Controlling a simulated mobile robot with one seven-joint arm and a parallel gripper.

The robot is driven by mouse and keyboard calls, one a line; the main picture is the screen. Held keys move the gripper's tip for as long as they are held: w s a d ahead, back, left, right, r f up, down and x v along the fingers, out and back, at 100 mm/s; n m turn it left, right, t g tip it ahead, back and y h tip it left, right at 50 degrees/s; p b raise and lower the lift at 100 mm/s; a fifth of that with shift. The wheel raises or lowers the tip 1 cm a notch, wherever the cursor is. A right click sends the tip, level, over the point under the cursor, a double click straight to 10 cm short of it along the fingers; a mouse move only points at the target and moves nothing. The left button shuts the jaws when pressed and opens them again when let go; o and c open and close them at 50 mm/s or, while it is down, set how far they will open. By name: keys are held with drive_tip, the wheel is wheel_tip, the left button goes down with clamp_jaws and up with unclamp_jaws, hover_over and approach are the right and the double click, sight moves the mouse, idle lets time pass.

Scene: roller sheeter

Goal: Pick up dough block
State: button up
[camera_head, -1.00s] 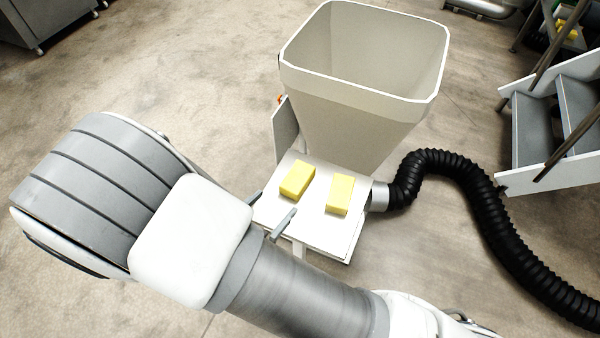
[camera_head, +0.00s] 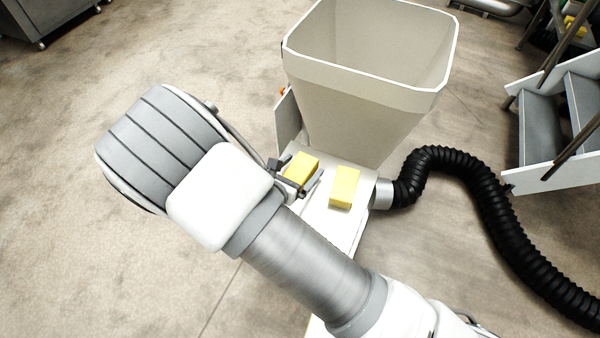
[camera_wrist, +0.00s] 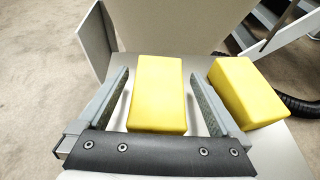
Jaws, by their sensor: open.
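Two yellow dough blocks lie on a white shelf (camera_head: 318,222) in front of a hopper. The left block (camera_head: 302,168) sits between the two fingers of my gripper (camera_head: 298,176), which is open. In the wrist view the left block (camera_wrist: 158,94) lies between the open fingers (camera_wrist: 160,100), with a gap showing on each side. The right block (camera_head: 344,186) stands apart, just outside the right finger; it also shows in the wrist view (camera_wrist: 246,92). My arm hides the near left part of the shelf.
A large beige hopper (camera_head: 350,100) rises directly behind the shelf. A thin upright panel (camera_head: 287,118) stands at the shelf's back left. A black ribbed hose (camera_head: 470,190) runs off to the right, near stairs (camera_head: 545,125). The floor at left is clear.

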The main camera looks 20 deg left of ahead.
drive_tip(key=x, duration=0.3)
drive_tip(key=shift+a, duration=0.1)
clamp_jaws()
idle(0.4)
drive_tip(key=shift+r, duration=0.15)
